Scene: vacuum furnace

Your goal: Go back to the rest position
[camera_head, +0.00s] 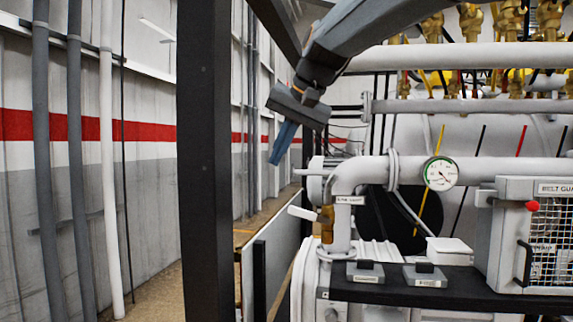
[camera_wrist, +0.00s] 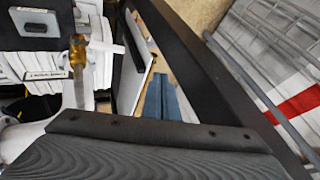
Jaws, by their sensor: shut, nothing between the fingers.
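My gripper (camera_head: 283,143) hangs at the end of my arm in the upper middle of the head view. Its blue-grey fingers are together and point down, with nothing between them. It is in the air just right of the black upright post (camera_head: 205,160) and above and left of the white pipe elbow. In the wrist view the closed fingers (camera_wrist: 164,97) show in the middle, over the gap beside the low panel.
A white pipe (camera_head: 350,180) carries a round gauge (camera_head: 440,174). A small white-handled valve (camera_head: 326,222) sits below it. Two labelled switch boxes (camera_head: 365,271) stand on a black shelf. A belt guard (camera_head: 528,240) is at right. A striped wall (camera_head: 75,130) lies left.

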